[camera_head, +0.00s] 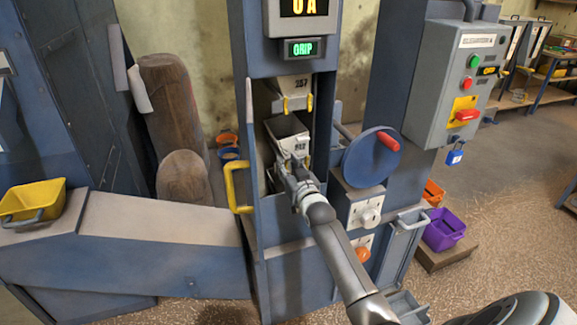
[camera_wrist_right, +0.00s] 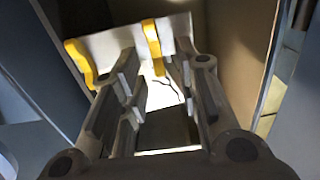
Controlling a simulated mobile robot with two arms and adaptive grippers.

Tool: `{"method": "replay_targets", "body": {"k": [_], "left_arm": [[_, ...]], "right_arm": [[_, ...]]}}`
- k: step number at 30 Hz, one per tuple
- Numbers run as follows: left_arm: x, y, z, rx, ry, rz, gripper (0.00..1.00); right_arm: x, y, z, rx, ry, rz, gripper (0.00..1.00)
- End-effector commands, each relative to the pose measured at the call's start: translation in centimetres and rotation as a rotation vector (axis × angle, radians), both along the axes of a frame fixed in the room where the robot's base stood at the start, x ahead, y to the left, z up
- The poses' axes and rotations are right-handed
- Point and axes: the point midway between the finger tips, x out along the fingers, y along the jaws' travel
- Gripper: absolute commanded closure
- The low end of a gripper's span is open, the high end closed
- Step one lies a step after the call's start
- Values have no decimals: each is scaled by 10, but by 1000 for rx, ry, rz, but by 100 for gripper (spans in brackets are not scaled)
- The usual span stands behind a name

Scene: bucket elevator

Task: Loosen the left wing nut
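My right gripper (camera_head: 293,163) reaches into the open shaft of the blue elevator housing (camera_head: 246,110), at the front of a light grey bucket (camera_head: 286,126). In the right wrist view the gripper (camera_wrist_right: 158,68) is open, with nothing visibly held between its fingers. Two yellow fittings show there on a pale plate: the left one (camera_wrist_right: 80,62) is outside the left finger, the other (camera_wrist_right: 152,46) is beyond the gap between the fingers. I cannot tell for sure that these are the wing nuts. My gripper hides part of the bucket front. My left gripper is not in view.
A yellow handle (camera_head: 236,188) stands left of the shaft. A blue handwheel (camera_head: 366,160) with a red knob and a control box (camera_head: 452,85) are to the right.

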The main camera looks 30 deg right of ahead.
Motion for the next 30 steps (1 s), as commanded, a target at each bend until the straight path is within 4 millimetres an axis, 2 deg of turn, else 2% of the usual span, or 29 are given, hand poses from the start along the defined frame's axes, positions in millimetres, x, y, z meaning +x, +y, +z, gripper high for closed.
{"method": "replay_targets", "body": {"k": [7,14,23,30], "left_arm": [[4,-3,0,-4,-6,-1,65],[8,-4,1,-6,-12,-1,65],[8,-4,1,-6,-12,-1,65],[8,-4,4,-6,-12,-1,65]], "right_arm": [[0,0,0,0,0,0,70],[0,0,0,0,0,0,99],[0,0,0,-8,2,0,100],[1,2,0,-86,22,0,100]]}}
